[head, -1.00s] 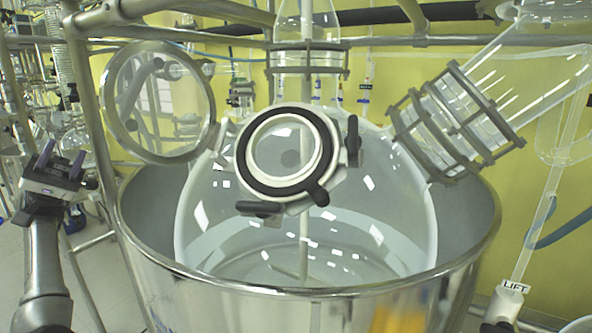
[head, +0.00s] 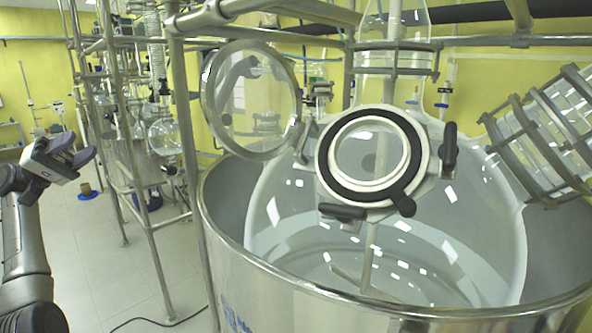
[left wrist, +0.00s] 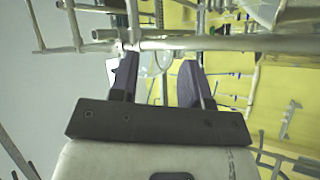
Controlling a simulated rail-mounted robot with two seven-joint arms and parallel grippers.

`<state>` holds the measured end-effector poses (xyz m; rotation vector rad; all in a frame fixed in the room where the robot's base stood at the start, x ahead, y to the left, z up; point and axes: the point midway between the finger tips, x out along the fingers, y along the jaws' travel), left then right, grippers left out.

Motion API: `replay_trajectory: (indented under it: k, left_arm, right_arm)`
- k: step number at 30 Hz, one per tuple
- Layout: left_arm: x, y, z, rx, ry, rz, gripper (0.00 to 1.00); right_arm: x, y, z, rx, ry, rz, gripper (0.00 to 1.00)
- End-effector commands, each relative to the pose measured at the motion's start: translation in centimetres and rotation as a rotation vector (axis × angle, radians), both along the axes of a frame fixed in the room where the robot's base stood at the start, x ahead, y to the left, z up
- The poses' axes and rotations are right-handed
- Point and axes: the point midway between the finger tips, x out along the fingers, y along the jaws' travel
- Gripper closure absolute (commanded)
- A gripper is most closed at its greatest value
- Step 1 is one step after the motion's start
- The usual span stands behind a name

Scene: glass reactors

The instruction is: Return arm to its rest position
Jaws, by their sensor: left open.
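My left gripper (head: 80,152) is at the left of the head view, raised above the floor and well apart from the glass reactor (head: 300,240). In the left wrist view its two fingers (left wrist: 158,80) stand apart with nothing between them. The reactor sits in a shiny metal vessel (head: 260,290). Its round glass lid (head: 250,100) is swung open to the left of the black-ringed port (head: 372,160). My right gripper is in neither view.
A metal frame post (head: 188,150) stands between my left arm and the vessel. Behind it is a rack of glassware (head: 163,137). A black cable (head: 150,320) lies on the tiled floor (head: 120,280). Floor between my arm and the rack is clear.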

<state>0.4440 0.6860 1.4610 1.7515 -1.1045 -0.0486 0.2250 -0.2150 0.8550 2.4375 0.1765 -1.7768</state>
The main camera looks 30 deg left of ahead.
Motion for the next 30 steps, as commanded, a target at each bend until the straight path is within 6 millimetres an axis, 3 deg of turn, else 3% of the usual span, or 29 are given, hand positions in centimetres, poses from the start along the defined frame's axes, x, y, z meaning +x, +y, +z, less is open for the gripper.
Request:
replay_trajectory:
  k: [5, 8, 14, 17, 21, 27, 30]
  left_arm:
    - [4.2, -2.9, -6.5, 0.229, 0.244, 0.122, 0.57]
    - [6.3, -4.7, -11.7, 0.406, 0.4, 0.193, 0.57]
    - [8.2, -8.5, -25.3, 0.879, 0.711, 0.306, 0.57]
    - [7.4, -10.2, -31.9, 1.132, 0.817, 0.328, 0.57]
    - [4.6, -12.8, -40.1, 1.488, 0.896, 0.321, 0.57]
    - [-2.0, -17.4, -49.2, 1.956, 0.854, 0.243, 0.57]
    - [-5.8, -19.9, -52.1, 2.143, 0.775, 0.188, 0.57]
  right_arm:
    - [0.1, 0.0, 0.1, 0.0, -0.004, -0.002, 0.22]
    - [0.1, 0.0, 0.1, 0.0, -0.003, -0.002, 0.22]
    - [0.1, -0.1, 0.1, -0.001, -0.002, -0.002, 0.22]
    - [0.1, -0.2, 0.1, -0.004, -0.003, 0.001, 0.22]
    - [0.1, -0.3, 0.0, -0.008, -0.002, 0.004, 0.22]
    - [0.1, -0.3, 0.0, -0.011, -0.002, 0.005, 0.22]
    - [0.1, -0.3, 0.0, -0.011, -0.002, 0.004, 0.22]
